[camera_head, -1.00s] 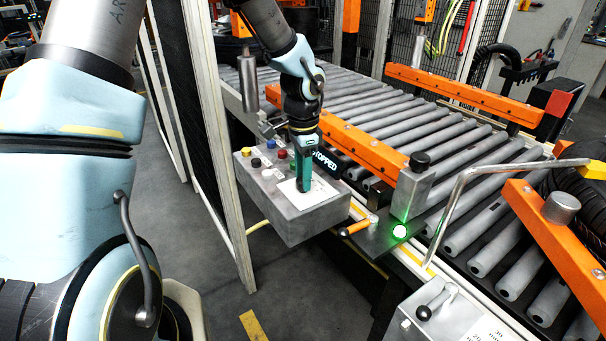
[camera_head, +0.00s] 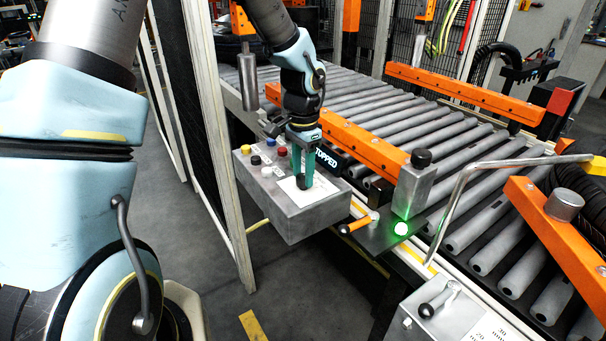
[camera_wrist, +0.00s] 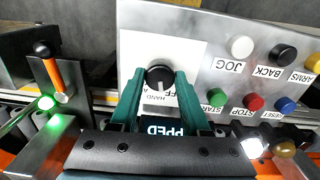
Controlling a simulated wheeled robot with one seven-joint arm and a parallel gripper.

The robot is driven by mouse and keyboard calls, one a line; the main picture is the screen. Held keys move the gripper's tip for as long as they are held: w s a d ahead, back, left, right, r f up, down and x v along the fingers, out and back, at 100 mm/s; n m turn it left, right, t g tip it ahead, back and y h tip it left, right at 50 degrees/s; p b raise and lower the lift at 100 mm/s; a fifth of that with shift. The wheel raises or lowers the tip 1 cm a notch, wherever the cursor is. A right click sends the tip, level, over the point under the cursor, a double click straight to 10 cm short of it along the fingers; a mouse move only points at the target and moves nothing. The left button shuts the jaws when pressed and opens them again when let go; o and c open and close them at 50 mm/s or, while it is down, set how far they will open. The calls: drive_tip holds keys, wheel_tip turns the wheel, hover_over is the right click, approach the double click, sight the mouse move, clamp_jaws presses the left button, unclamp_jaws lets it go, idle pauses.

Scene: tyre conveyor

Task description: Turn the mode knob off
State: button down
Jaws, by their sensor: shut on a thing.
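The mode knob (camera_wrist: 159,78) is round and black with a white pointer line, on a white label plate (camera_wrist: 186,48) of the grey control box (camera_head: 300,224). In the wrist view its pointer runs toward the bottom of the picture. My gripper (camera_wrist: 157,82) has its two teal fingers on either side of the knob and is shut on it. In the head view my gripper (camera_head: 303,177) reaches down to the box top. "HAND" and part of "OFF" show beside the knob; the fingers hide part of the lettering.
Buttons sit beside the plate, including white JOG (camera_wrist: 241,46), black BACK (camera_wrist: 283,55), green START (camera_wrist: 216,97), red STOP (camera_wrist: 253,102) and blue RESET (camera_wrist: 287,105). A "STOPPED" display (camera_head: 327,160) is close behind my gripper. An orange-handled lever (camera_head: 357,225) stands right of the box.

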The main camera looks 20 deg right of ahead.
sight(303, 176)
drive_tip(key=n+b, duration=0.2)
drive_tip(key=n, duration=0.4)
idle(0.6)
drive_tip(key=shift+c, duration=1.9)
unclamp_jaws()
drive_tip(key=shift+r, duration=0.1)
wheel_tip(303, 176, up, 11)
drive_tip(key=b, duration=0.2)
drive_tip(key=shift+f, duration=0.2)
